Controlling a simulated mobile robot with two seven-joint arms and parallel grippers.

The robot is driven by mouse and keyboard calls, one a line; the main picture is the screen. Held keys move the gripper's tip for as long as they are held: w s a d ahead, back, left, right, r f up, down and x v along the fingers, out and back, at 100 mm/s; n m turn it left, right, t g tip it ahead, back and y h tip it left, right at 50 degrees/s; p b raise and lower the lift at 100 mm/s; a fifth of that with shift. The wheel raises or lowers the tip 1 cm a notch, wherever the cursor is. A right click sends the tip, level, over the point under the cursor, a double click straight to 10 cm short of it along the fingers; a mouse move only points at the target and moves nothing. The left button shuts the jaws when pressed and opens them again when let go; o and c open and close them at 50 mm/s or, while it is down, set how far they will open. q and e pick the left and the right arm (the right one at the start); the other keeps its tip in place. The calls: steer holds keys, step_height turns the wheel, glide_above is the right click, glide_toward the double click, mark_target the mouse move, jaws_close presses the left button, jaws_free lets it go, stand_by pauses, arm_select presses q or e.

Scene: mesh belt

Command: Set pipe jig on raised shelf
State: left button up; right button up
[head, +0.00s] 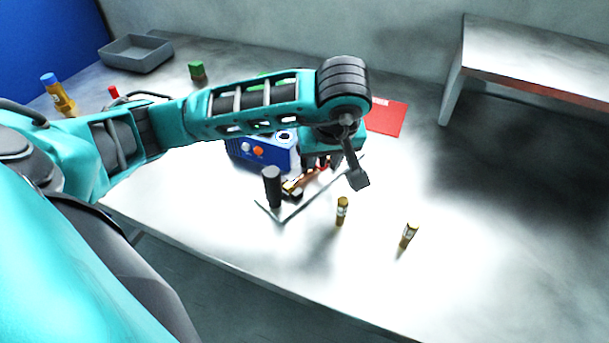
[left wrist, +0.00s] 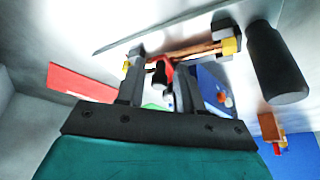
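The pipe jig is a thin plate (head: 283,215) with a black post (head: 271,186) and a copper pipe, lying on the bench near its front edge. In the left wrist view its copper pipe (left wrist: 190,53) and black post (left wrist: 277,65) show close up. My left gripper (head: 320,163) is over the jig's far side, partly hidden by my own arm. In the left wrist view its fingers (left wrist: 157,85) are apart, with a red and black part of the jig seen between or beyond them. I see no firm grip. The raised shelf (head: 535,50) stands at the back right, its top bare.
A blue box (head: 262,153) with knobs stands just behind the jig. Small amber vials (head: 342,211) (head: 408,236) stand to its right. A red sheet (head: 386,117) lies behind. A grey tray (head: 135,54) and a blue-capped bottle (head: 60,95) are at far left. The bench's right side is clear.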

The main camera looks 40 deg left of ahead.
arm_select(q)
jaws_close()
stand_by(1.1)
